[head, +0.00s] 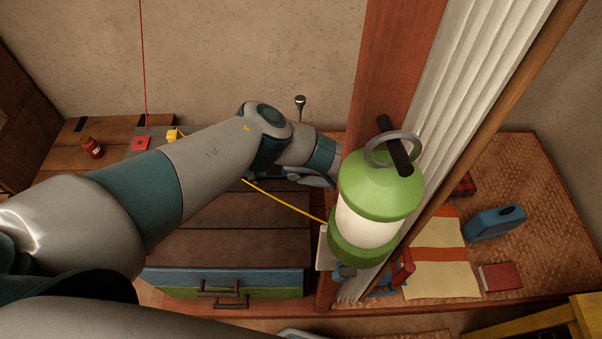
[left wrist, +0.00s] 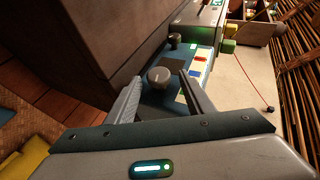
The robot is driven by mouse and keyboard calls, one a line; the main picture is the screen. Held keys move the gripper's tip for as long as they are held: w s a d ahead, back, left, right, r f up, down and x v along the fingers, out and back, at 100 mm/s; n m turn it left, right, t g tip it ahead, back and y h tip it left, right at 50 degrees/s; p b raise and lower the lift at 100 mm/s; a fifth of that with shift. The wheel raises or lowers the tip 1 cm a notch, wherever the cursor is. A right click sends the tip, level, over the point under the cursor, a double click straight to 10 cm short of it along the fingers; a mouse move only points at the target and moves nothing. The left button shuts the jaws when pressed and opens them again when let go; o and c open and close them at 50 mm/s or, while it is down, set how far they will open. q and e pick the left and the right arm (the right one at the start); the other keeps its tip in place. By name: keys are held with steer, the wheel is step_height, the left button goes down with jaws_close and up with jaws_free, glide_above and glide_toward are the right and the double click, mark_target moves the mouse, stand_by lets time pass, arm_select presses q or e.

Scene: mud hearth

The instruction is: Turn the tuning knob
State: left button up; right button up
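In the left wrist view, a pale grey round knob (left wrist: 158,75) sits on a blue panel (left wrist: 150,99). A darker knob (left wrist: 175,40) stands farther along it. My left gripper (left wrist: 161,78) is open, its fingertips on either side of the pale knob with gaps visible. In the head view, my left gripper (head: 318,179) is mostly hidden by my wrist and the lantern. My right gripper is not in view.
A green and white lantern (head: 380,195) hangs close in front, beside a wooden post (head: 385,60). A wooden-topped chest (head: 225,247) is below my arm. A red jar (head: 92,147) stands left. A blue object (head: 495,222) and red book (head: 500,277) lie right.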

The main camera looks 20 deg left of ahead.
arm_select(q)
steer(key=shift+d, duration=0.1)
steer(key=b+v, duration=1.4)
steer(key=v, duration=0.3)
stand_by(0.7)
steer(key=shift+r, duration=0.1)
stand_by(0.5)
